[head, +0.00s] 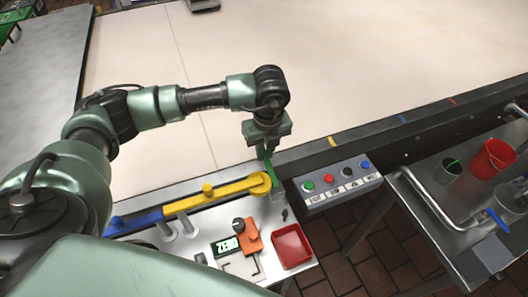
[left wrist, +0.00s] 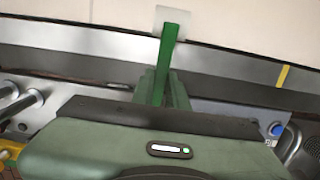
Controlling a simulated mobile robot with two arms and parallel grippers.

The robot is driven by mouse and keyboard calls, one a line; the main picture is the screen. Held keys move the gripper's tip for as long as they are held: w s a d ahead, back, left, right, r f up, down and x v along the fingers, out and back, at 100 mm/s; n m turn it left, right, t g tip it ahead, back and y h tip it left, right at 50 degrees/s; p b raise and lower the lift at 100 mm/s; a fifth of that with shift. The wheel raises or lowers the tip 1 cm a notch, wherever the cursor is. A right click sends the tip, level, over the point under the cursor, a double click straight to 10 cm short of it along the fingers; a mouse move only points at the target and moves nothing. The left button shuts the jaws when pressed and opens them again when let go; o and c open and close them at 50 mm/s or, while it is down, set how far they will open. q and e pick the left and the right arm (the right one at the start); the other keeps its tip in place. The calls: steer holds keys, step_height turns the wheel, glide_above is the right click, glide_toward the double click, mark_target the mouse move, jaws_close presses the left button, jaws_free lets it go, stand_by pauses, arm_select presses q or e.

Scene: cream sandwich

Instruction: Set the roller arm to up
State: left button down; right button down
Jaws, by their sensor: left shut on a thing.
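A narrow green bar (head: 268,168), which looks like the roller arm, rises beside the round yellow pivot end (head: 260,183) of a long yellow bar in the head view. My left gripper (head: 266,148) points down over it and is shut on it. In the left wrist view the green bar (left wrist: 169,45) runs up from between my gripper's fingers (left wrist: 160,90), with a pale roller-like piece (left wrist: 174,19) at its far end. My gripper hides part of the bar in the head view. My right gripper is not in view.
A yellow bar (head: 215,197) and blue bar (head: 135,222) run along the panel's edge. Nearby are an orange block (head: 250,238), a ZERO display (head: 226,245) and a red tray (head: 291,247). A button box (head: 340,185) sits right. The wide pale belt (head: 300,70) is mostly clear.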

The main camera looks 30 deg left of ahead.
mark_target(268, 162)
arm_select(q)
steer(key=shift+s+d+r+t+y+b, duration=0.2)
steer(key=shift+r+t+y+b, duration=0.2)
steer(key=shift+r+t+y, duration=0.15)
steer(key=c, duration=1.4)
jaws_free()
steer(key=b+v, duration=0.2)
steer(key=v, duration=0.4)
steer(key=shift+d+r, duration=0.1)
steer(key=shift+r, duration=0.75)
